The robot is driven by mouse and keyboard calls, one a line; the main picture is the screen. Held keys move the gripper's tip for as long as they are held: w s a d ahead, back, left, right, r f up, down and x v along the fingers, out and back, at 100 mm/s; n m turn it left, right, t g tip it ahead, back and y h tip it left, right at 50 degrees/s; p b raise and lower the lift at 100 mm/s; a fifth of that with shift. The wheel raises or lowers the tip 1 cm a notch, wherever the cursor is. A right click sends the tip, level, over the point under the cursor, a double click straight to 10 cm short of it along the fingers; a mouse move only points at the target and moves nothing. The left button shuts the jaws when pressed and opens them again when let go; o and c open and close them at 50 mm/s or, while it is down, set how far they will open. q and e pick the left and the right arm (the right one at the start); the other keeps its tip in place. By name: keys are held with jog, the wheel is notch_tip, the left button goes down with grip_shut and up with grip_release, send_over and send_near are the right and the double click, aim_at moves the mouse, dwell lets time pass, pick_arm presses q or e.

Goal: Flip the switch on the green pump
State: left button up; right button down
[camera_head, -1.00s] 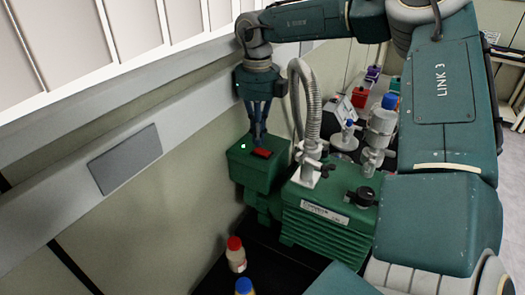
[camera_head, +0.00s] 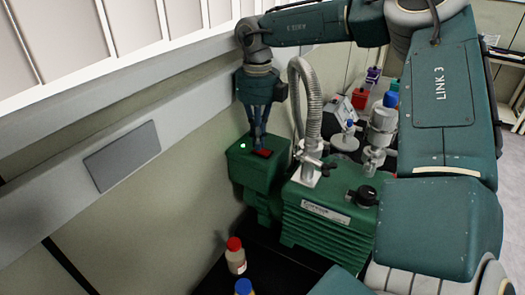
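The green pump (camera_head: 325,228) stands on a dark surface, with a ribbed metal hose rising from its top. Its smaller green box (camera_head: 258,172) at the left bears a red switch (camera_head: 263,153) and a lit green lamp (camera_head: 243,145). My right gripper (camera_head: 257,146) points down with its fingertips at the far left edge of the switch. They look close together with nothing held between them. Whether they touch the switch is hard to tell. My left gripper is not in view.
A red-capped bottle (camera_head: 235,256) and a blue-capped bottle (camera_head: 244,287) stand in front of the pump. A metal hose (camera_head: 308,100) rises close to the right of my gripper. Glassware (camera_head: 381,125) stands behind at right. A wall panel (camera_head: 122,156) is at left.

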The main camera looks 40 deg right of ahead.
jog(key=shift+f, duration=0.25)
jog(key=shift+r+p, duration=1.9)
jog(key=shift+r, duration=1.7)
jog(key=shift+f, duration=0.1)
